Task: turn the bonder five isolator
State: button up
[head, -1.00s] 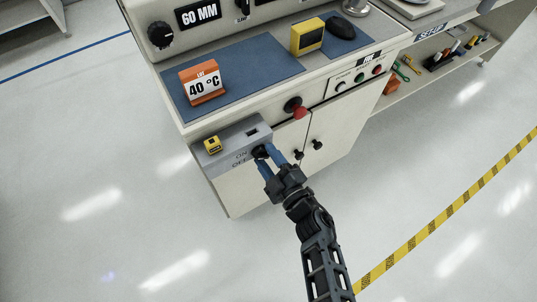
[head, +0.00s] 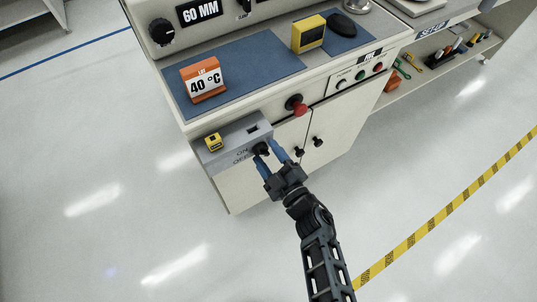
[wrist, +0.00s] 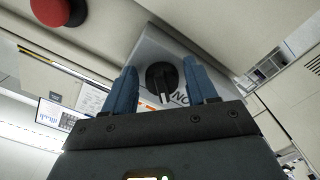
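The isolator is a black rotary knob (wrist: 162,80) on a grey box (head: 233,137) on the front of the bonder bench. Its plate carries ON and OFF lettering, and the knob also shows in the head view (head: 261,149). My gripper (head: 268,158) is at the knob with its two blue fingers apart. In the wrist view, the fingers (wrist: 164,88) stand one on each side of the knob, with gaps visible between them and it. The knob's pale pointer mark points down in the wrist view, near the lettering. Whether the box bears a number five is not readable.
A red stop button (head: 297,104) sits right of the isolator box. A small yellow tag (head: 213,142) is on the box's left. Black cabinet knobs (head: 317,142) are close to my gripper's right. The floor around the bench is clear, with a yellow striped tape (head: 447,212) at right.

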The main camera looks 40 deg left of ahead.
jog(key=shift+o, duration=1)
jog(key=shift+r, duration=0.1)
jog(key=p+v, duration=0.2)
jog(key=v, duration=0.5)
jog(key=shift+d, duration=0.4)
jog(key=shift+s, duration=0.15)
jog(key=s+d+r+m+t+h, duration=0.55)
jog(key=s+d+m, duration=0.25)
jog(key=d, duration=0.4)
jog(key=s+d+r+m+t+h, duration=0.5)
jog(key=s+d+m, duration=0.3)
jog(key=d, duration=0.4)
jog(key=s+d+r+m+g+h, duration=0.1)
jog(key=s+d+r+m+h, duration=0.2)
jog(key=s+d+r, duration=0.2)
jog(key=s+d+r+m+g+h, duration=0.1)
jog(key=s+d+r+m+h, duration=0.2)
jog(key=r, duration=0.7)
jog(key=s+d, duration=0.2)
jog(key=d, duration=0.2)
jog(key=shift+g, duration=0.35)
